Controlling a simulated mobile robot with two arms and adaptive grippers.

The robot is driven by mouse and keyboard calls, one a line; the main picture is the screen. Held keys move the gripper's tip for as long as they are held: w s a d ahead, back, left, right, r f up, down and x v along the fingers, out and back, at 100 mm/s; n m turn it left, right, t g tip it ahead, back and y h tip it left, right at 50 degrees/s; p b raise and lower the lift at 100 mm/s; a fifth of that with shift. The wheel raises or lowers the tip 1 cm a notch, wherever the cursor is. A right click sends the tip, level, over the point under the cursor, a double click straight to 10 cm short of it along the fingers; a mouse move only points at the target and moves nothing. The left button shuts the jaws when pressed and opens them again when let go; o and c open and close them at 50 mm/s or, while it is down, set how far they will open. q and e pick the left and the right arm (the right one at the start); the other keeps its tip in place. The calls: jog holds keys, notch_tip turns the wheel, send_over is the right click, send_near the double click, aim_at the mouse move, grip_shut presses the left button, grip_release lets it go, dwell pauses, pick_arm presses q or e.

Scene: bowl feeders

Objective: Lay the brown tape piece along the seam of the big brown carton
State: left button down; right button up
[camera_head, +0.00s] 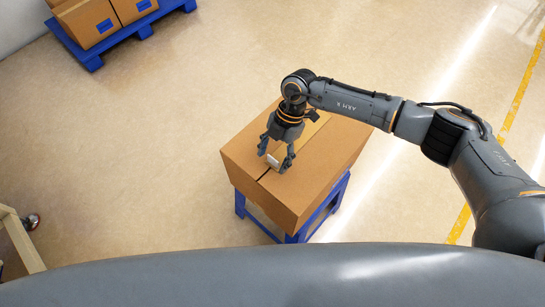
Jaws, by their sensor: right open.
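The big brown carton (238,160) stands on a blue stand, with its top facing me. A dark seam line shows on the top near its front edge. A lighter tan strip (314,127), which looks like the brown tape piece, lies on the top in line with the seam. Its middle is hidden behind my right gripper. My right gripper (275,161) is open, pointing down low over the seam. A small white patch (273,161) shows between its fingertips; I cannot tell whether it touches them. My left gripper is not in view.
The blue stand (240,205) under the carton shows its legs below. A blue pallet (93,62) with cartons is at the top left. A pale frame (22,242) stands at the lower left. The floor around the carton is clear.

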jog(key=v, duration=1.1)
